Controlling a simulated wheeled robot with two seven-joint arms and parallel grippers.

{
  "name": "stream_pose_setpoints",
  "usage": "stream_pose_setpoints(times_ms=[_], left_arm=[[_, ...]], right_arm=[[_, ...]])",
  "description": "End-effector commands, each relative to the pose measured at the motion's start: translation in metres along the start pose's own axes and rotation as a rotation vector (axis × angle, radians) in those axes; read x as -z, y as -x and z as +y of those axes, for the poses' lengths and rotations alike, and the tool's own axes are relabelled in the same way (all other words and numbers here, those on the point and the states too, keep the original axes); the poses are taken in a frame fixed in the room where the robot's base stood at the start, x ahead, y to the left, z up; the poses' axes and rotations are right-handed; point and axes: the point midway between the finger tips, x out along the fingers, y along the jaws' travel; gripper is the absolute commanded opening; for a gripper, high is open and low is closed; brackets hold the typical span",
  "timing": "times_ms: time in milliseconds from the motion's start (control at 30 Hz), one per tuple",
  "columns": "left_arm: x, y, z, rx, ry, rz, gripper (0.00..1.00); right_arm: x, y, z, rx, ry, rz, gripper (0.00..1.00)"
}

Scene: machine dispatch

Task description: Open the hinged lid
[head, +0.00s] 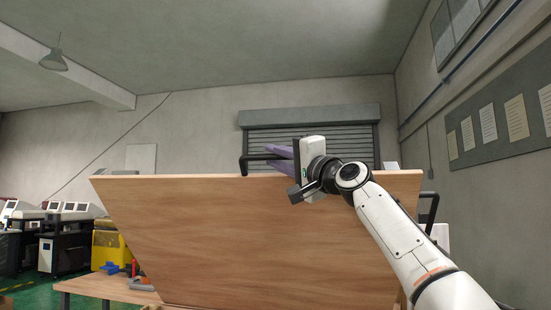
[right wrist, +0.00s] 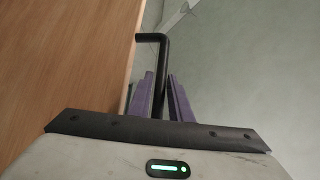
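The hinged lid (head: 220,235) is a large wooden panel, raised steeply, with its broad face filling the middle of the head view. A black bar handle (head: 256,158) stands at its top edge. My right gripper (head: 277,158) is at this handle, with its purple fingers on either side of the bar. In the right wrist view the handle (right wrist: 154,38) runs down between the two fingers (right wrist: 162,98), which look closed on it. The wood fills the left of that view. The lid's hinge is hidden. My left gripper is not in view.
Another black handle (head: 432,207) shows beyond the panel's right edge. At lower left are a wooden table (head: 90,286) with small tools, a yellow bin (head: 108,245) and grey machines (head: 65,245). A shuttered opening (head: 330,140) is in the back wall.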

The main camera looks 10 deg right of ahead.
Motion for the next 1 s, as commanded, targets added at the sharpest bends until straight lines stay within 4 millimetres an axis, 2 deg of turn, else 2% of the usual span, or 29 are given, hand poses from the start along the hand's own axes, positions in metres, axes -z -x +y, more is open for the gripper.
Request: stream_pose_setpoints(times_ms=[67,367,533,800,1000], left_arm=[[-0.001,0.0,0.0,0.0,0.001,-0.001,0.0],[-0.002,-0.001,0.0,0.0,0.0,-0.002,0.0],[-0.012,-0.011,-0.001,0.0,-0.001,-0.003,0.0],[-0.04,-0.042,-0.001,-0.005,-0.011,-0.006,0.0],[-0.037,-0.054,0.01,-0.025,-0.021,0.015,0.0]], right_arm=[[0.0,0.0,0.0,0.0,0.0,0.0,0.31],[0.0,0.001,0.001,0.0,0.001,0.0,0.31],[-0.001,0.009,0.004,0.003,0.003,0.0,0.31],[-0.002,0.045,0.007,0.005,0.006,0.001,0.31],[-0.002,0.077,0.005,0.004,0.003,0.001,0.31]])
